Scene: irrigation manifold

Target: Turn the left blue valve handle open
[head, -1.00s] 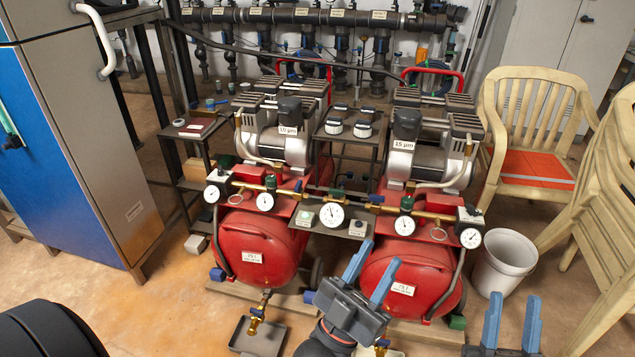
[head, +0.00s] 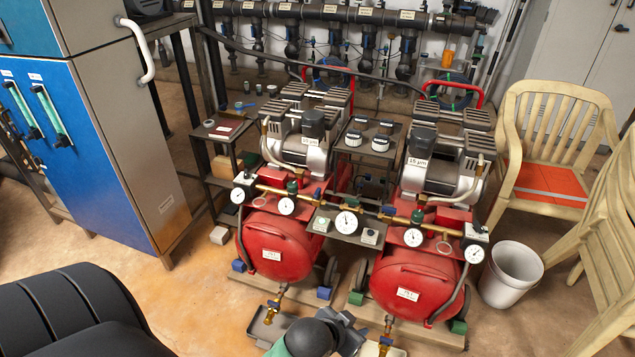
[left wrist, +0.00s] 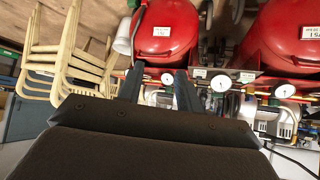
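A small blue valve handle (head: 317,194) shows on the left part of the brass pipework above the left red tank. Another blue handle (head: 387,210) sits on the pipework further right. My left gripper (head: 345,325) is low at the bottom of the head view, in front of the tanks and well apart from both handles; its fingers are mostly hidden there by the wrist. In the left wrist view my left gripper (left wrist: 158,82) has its two fingers apart with nothing between them. My right gripper is out of view.
Two red tanks (head: 276,245) with gauges stand on wooden bases. Brass drain cocks (head: 272,313) hang at their fronts. A blue cabinet (head: 75,150) is at left, a white bucket (head: 512,272) and cream chair (head: 552,130) at right. A dark pipe manifold (head: 340,15) runs behind.

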